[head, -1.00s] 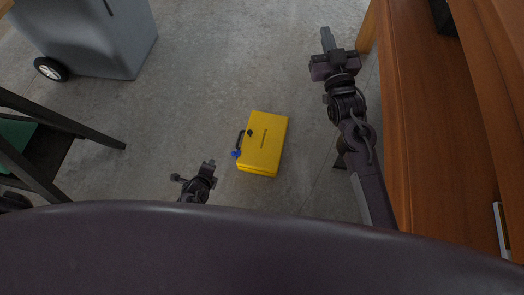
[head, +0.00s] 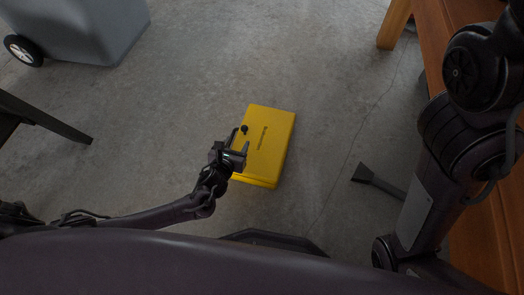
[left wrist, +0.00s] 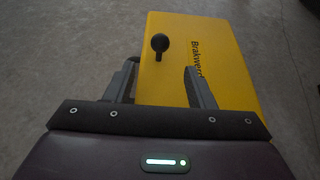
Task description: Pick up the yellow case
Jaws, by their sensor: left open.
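The yellow case (head: 266,142) lies flat on the concrete floor, with dark lettering and a small black knob (head: 244,128) on its top. My left gripper (head: 240,143) is open and empty at the case's left, handle side. In the left wrist view, its two fingers (left wrist: 160,75) point toward the case (left wrist: 205,60); one is by the left edge and the other is over the top face. The black handle is mostly hidden behind the left finger. Contact cannot be told. My right arm shows at the right, but its gripper is out of view.
A wooden bench (head: 462,18) stands at the right. A grey wheeled bin (head: 85,28) is at the upper left, and a dark frame leg (head: 45,118) is at the left.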

